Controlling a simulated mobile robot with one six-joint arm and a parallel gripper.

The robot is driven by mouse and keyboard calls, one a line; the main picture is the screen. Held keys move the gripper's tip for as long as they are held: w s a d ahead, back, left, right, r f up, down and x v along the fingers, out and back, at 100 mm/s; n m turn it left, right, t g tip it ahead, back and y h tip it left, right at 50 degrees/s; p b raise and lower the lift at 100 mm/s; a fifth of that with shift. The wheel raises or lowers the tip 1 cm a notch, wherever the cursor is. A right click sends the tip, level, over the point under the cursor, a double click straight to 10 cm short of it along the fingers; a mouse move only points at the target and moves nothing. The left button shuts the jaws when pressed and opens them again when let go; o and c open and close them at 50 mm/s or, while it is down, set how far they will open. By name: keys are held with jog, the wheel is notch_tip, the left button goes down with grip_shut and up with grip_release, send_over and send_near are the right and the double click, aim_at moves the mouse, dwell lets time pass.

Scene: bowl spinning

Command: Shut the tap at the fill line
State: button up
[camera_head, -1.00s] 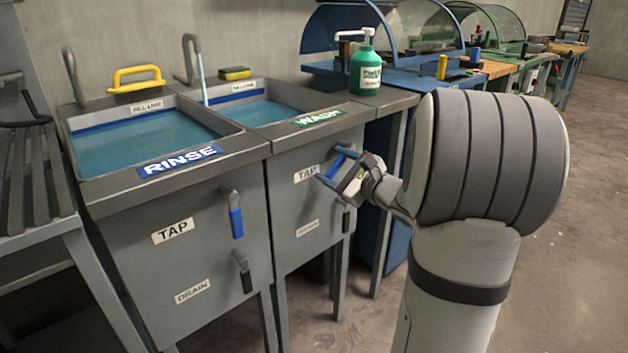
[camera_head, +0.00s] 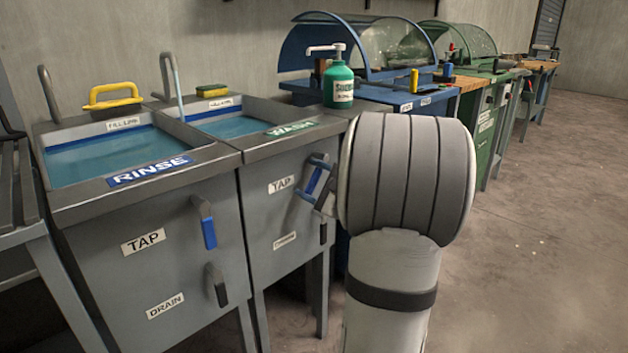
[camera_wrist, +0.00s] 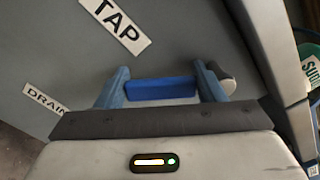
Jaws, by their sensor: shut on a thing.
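My gripper (camera_wrist: 160,90) is shut on the blue tap handle (camera_wrist: 160,88) on the front of the WASH sink, with a finger on each side of the grip. In the head view the handle (camera_head: 316,181) and my gripper are small, partly hidden by my arm. A thin pale stream (camera_head: 178,90) runs from the WASH spout (camera_head: 165,72) into the WASH basin (camera_head: 240,127). Blue water stands in it below a fill line label (camera_head: 221,103) and dark blue band. I cannot tell the exact gap between water and line.
The RINSE sink (camera_head: 115,158) stands to the left, with its own blue tap handle (camera_head: 208,232) and black drain handle (camera_head: 217,285). A green soap bottle (camera_head: 338,84) stands on the right rim. A yellow sponge (camera_head: 212,91) lies behind the WASH basin. Floor is clear at right.

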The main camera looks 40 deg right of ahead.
jog(key=shift+a+r, duration=0.1)
jog(key=o, duration=1.4)
jog(key=s+d+p, duration=0.1)
jog(key=s+p, duration=0.1)
jog(key=s, duration=0.5)
jog(key=shift+s+d, duration=0.2)
jog(key=shift+s, duration=0.15)
